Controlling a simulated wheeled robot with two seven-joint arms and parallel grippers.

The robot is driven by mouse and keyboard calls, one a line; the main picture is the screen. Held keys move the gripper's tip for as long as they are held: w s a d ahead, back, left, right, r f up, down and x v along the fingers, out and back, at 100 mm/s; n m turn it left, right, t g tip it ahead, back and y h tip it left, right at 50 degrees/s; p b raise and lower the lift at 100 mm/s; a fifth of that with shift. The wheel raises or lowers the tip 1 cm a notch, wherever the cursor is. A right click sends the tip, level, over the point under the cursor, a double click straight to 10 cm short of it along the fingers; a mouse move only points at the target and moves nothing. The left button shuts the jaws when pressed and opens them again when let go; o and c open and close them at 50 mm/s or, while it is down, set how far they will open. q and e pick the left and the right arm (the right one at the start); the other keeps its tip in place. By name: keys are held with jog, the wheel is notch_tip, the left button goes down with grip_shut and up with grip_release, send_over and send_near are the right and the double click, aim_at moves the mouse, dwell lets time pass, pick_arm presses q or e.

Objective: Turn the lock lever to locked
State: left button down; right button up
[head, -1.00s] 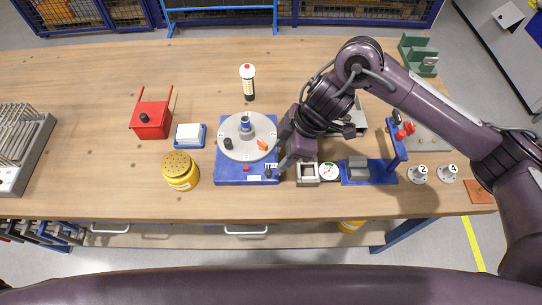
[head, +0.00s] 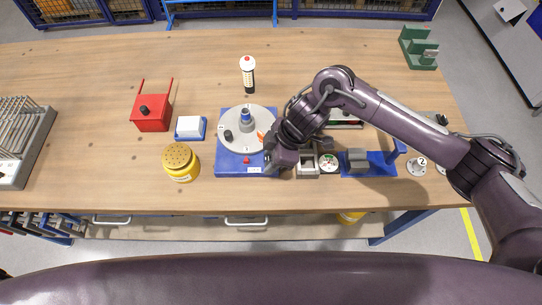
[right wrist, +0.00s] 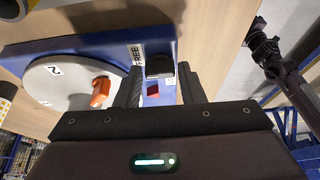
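The rotary jig has a blue base (head: 228,170) and a round grey disc (head: 236,142), which also shows in the right wrist view (right wrist: 55,85). An orange piece (right wrist: 100,91) sits on the disc's edge. In the right wrist view a black block-like part (right wrist: 159,66), seemingly the lock lever's handle, stands beside the FREE label (right wrist: 137,53). My right gripper (head: 270,169) is at the base's front right corner and hides the lever in the head view. Its fingers (right wrist: 160,88) are apart, with the black part between or just beyond them; contact cannot be told. My left gripper is out of view.
A yellow perforated canister (head: 181,163) and a white block on a blue tray (head: 190,128) stand left. The table in front is narrow but clear.

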jog(key=c, duration=0.6)
